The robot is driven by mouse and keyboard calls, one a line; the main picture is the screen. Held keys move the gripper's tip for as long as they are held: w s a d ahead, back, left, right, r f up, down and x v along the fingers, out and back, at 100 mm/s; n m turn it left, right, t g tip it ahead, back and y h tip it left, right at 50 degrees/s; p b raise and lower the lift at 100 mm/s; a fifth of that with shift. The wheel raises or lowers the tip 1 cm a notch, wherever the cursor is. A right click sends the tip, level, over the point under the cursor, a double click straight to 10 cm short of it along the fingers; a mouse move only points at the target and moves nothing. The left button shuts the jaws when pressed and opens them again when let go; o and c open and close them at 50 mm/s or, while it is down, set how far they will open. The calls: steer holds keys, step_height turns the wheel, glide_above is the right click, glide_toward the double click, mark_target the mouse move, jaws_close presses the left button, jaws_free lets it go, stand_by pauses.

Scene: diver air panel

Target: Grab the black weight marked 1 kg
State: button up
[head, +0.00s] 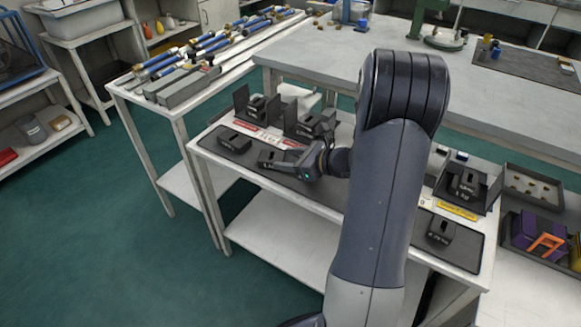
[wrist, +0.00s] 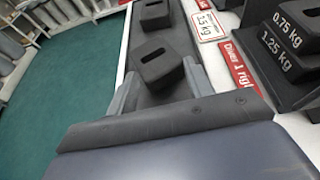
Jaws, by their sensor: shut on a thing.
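My gripper (head: 287,164) is at the front edge of the long white table, low over the dark mat (head: 330,190). In the wrist view its two grey fingers (wrist: 161,78) are shut on a black weight (wrist: 158,60) with a slot in its top. The same weight shows in the head view (head: 268,158) at the gripper's tip. Its marking cannot be read in either view. A second black slotted weight (wrist: 154,13) lies farther along the mat, also seen in the head view (head: 235,140). I cannot tell whether the held weight touches the mat.
A black stack marked 0.75 kg and 1.25 kg (wrist: 289,40) stands at the right in the wrist view, beside red and white labels (wrist: 207,23). In the head view, black holders with weights (head: 262,108) stand behind. Another weight (head: 440,232) lies on the right mat.

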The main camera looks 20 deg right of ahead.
steer(key=shift+s+a+f+g, duration=0.2)
steer(key=shift+a+f, duration=0.15)
steer(key=shift+f, duration=0.15)
steer(key=shift+s+a+f+g, duration=0.15)
steer(key=shift+a+f, duration=0.15)
steer(key=shift+f, duration=0.2)
jaws_close()
steer(key=shift+r, duration=0.1)
step_height(320, 180, up, 10)
steer(key=p, duration=0.3)
steer(key=shift+w, duration=0.3)
steer(key=shift+r, duration=0.15)
steer(key=o, duration=1.1)
jaws_free()
steer(key=shift+c, duration=0.2)
steer(key=shift+d, duration=0.1)
